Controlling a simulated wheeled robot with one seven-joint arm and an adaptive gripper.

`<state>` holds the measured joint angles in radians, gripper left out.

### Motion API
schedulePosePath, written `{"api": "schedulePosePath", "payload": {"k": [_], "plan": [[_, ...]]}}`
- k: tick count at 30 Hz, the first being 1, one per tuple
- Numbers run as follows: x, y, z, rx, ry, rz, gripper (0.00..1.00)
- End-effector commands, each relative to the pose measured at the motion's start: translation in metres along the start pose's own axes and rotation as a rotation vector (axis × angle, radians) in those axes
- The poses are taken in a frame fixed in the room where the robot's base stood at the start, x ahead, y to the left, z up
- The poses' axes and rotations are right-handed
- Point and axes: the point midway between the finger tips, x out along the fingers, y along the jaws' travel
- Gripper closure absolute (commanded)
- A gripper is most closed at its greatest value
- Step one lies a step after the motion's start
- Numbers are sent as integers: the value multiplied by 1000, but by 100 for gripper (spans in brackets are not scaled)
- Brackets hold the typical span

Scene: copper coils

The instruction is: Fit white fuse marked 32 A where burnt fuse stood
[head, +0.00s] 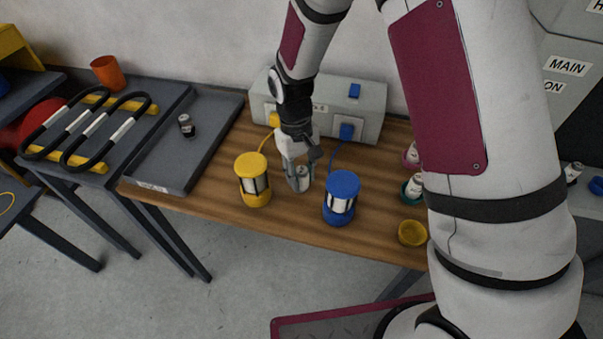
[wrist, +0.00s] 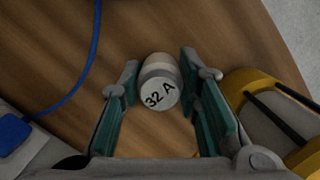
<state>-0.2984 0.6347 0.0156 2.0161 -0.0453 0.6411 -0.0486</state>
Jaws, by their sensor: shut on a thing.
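My gripper (head: 302,178) is low over the wooden table, between a yellow-capped unit and a blue-capped unit. In the wrist view, the pale fuse marked 32 A (wrist: 159,84) stands between the green-padded fingers of my gripper (wrist: 160,86), its marked end facing the camera. The fingers are shut on it. In the head view the fuse is small and partly covered by the fingers; I cannot tell whether its base touches the table. A small dark-and-white fuse-like piece (head: 187,125) lies in the grey tray (head: 165,170) at left.
The yellow unit (head: 253,165) and blue unit (head: 342,183) stand close on either side of my gripper. A grey box (head: 365,97) with cables stands behind.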

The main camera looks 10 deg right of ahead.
Motion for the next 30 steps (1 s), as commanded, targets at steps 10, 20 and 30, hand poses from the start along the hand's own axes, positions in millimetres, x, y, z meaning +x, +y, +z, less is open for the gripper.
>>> {"api": "schedulePosePath", "payload": {"k": [10, 20, 30], "plan": [[2, 0, -1, 0, 1, 0, 54], [2, 0, 0, 0, 1, 0, 50], [-45, 0, -1, 0, 6, 0, 50]]}}
